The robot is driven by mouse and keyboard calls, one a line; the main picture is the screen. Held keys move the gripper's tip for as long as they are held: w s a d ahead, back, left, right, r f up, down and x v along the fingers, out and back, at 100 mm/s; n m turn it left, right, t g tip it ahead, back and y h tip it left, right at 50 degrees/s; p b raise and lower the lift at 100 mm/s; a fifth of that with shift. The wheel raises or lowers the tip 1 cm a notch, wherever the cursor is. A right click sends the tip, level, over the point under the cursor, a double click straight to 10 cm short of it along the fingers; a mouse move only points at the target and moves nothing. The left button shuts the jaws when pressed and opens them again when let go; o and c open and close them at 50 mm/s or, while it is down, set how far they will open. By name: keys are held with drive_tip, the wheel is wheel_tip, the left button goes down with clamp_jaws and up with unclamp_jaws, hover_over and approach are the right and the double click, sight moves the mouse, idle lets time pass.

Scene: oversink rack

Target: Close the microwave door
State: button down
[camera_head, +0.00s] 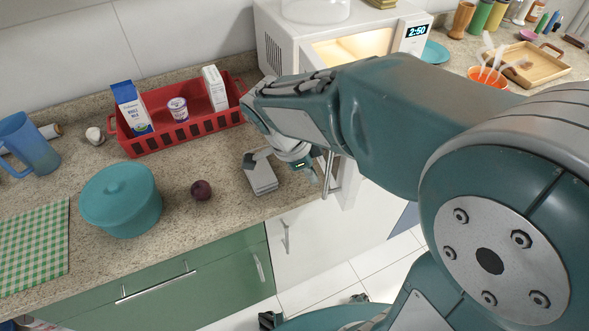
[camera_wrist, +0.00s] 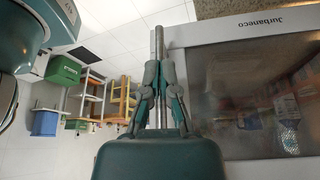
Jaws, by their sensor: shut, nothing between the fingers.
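The white microwave (camera_head: 275,50) stands on the back counter in the head view. Its door is open, and the lit inside (camera_head: 352,46) shows. The door stands out toward me, mostly behind my arm, with its metal handle (camera_head: 328,175) showing below the arm. In the wrist view the dark door window (camera_wrist: 245,100) fills the right side, and the handle bar (camera_wrist: 158,45) runs along the door's left edge. My gripper (camera_wrist: 160,68) is shut and empty, close to the handle bar. I cannot tell whether it touches the bar. In the head view my gripper (camera_head: 308,178) is beside the handle.
A red basket (camera_head: 185,132) with cartons and a cup stands left of the microwave. A grey object (camera_head: 260,178) lies on the counter near my gripper. A plum-coloured fruit (camera_head: 201,190) and a teal pot (camera_head: 121,203) are further left. Open floor (camera_head: 335,285) lies before the cabinets.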

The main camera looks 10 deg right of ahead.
drive_tip(key=shift+d, duration=0.3)
